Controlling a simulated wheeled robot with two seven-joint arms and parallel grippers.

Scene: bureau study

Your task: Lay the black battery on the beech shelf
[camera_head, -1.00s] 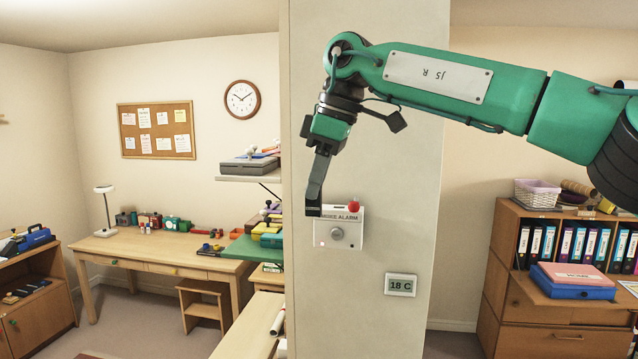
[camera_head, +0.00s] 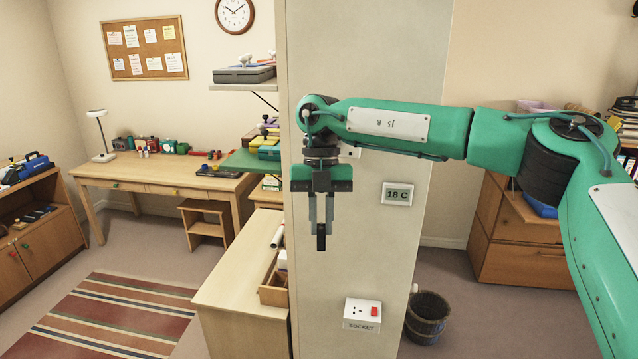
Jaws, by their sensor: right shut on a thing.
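My right gripper (camera_head: 320,228) hangs pointing down in front of the pale pillar. It is shut on a small dark upright object, the black battery (camera_head: 321,241), whose lower end shows between the fingertips. A pale wall shelf (camera_head: 228,87) at the upper left carries a grey case; it may be the beech shelf, but I cannot tell for sure. The gripper is to the right of that shelf and lower in the picture. My left gripper is not in view.
A light wood cabinet (camera_head: 232,288) stands left of the pillar (camera_head: 350,270), with a wooden box (camera_head: 273,290) on top. A desk (camera_head: 160,180) is further back. A socket (camera_head: 362,313) and thermostat (camera_head: 397,194) are on the pillar. A bin (camera_head: 427,312) stands right.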

